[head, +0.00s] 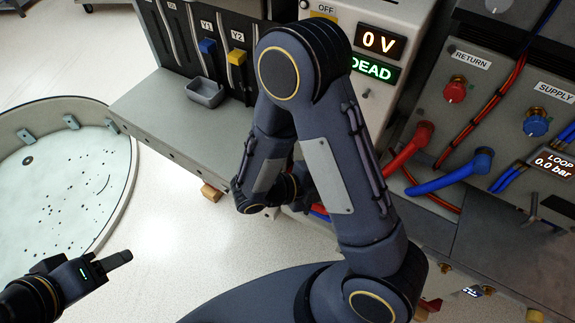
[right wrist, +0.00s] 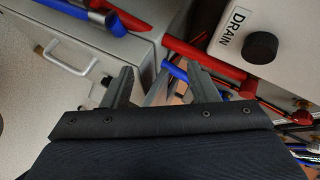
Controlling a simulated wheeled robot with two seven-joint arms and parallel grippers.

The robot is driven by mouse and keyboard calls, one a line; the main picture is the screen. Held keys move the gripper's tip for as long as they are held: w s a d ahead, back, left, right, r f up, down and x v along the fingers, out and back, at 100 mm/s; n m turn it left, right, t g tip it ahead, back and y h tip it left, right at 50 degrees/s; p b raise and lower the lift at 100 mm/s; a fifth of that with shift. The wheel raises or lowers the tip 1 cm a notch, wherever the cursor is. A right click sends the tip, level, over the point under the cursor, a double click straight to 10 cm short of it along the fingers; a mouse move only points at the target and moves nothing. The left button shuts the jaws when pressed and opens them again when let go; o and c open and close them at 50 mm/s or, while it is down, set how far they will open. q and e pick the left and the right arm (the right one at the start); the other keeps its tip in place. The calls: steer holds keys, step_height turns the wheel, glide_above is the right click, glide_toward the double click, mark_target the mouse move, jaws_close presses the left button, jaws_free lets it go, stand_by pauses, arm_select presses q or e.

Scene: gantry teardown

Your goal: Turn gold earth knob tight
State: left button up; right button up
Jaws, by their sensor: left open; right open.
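I cannot make out the gold earth knob for certain in either view. My right gripper (right wrist: 161,84) is open in the right wrist view, its two fingers apart with nothing clearly between them. It points down toward a gap between a grey box and the DRAIN panel, with red and blue pipes beyond the fingertips. In the head view my right arm's links cover the right gripper and much of the area around it. My left gripper (head: 100,268) is at the lower left of the head view, open and empty over the pale floor, away from the cabinets.
A black DRAIN knob (right wrist: 261,46) and a box handle (right wrist: 68,56) flank my right gripper. The head view shows a 0 V DEAD display (head: 373,70), a red RETURN knob (head: 455,90), a blue SUPPLY knob (head: 537,122) and a round basin (head: 128,185). Floor near the basin is clear.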

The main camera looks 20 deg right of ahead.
steer(key=w+a+f+n+t+h+b, duration=0.1)
steer(key=w+a+f+n+t, duration=0.25)
steer(key=n+t, duration=0.4)
steer(key=w+a+f+n+t+b, duration=0.1)
steer(key=w+a+f+n+t, duration=0.3)
steer(key=n, duration=0.7)
steer(key=w+d+f, duration=0.1)
steer(key=w+d, duration=0.2)
steer(key=d, duration=0.3)
steer(key=shift+w+d+f, duration=0.15)
steer(key=shift+w+d, duration=0.05)
steer(key=shift+w, duration=0.05)
steer(key=shift+g, duration=0.25)
steer(key=shift+c, duration=0.2)
steer(key=c, duration=0.9)
